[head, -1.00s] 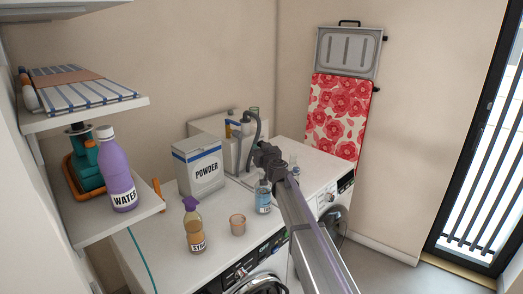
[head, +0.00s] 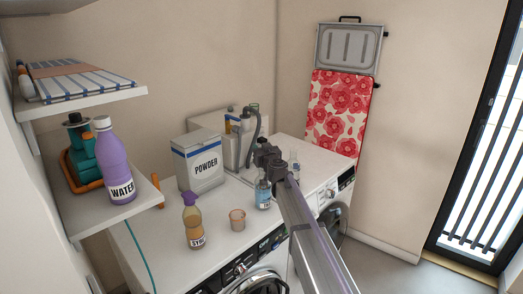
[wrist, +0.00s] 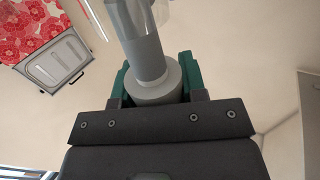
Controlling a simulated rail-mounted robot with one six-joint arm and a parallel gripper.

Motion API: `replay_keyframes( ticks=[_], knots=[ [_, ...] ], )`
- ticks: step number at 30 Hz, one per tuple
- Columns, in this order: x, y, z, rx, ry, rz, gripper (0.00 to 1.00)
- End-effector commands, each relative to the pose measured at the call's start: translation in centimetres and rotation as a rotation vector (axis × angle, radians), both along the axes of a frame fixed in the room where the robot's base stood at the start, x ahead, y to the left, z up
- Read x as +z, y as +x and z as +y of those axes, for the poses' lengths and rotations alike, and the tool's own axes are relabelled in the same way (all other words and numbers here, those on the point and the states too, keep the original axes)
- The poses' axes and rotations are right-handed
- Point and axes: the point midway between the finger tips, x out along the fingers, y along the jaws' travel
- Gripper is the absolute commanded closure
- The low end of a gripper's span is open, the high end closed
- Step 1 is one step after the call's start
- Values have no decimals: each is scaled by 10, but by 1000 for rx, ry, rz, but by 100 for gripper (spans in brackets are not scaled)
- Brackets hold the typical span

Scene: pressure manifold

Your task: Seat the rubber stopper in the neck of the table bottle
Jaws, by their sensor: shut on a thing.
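My gripper (head: 268,157) is over the white worktop, just above a small clear bottle with blue liquid and a label (head: 263,194). In the wrist view its green finger pads (wrist: 158,78) are shut on a grey rubber stopper (wrist: 157,88). The stopper's narrower part points up the picture, toward clear glass-like material (wrist: 120,10). I cannot tell whether it touches or enters a bottle neck. Another clear bottle (head: 295,168) stands just right of my gripper, partly hidden by my arm. The stopper is too small to make out in the head view.
A powder box (head: 198,163), a syrup bottle (head: 193,222) and a pinkish cup (head: 237,219) stand on the worktop. A grey hose (head: 257,128) curves behind my gripper. A shelf (head: 115,208) at left holds a purple water bottle (head: 116,165). The right part of the worktop is clear.

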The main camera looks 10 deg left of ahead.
Motion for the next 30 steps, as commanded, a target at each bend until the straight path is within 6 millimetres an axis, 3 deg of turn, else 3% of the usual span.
replay_keyframes(
  ticks=[30],
  knots=[
    [-27, 0, 0, 0, 0, 0, 84]
  ],
)
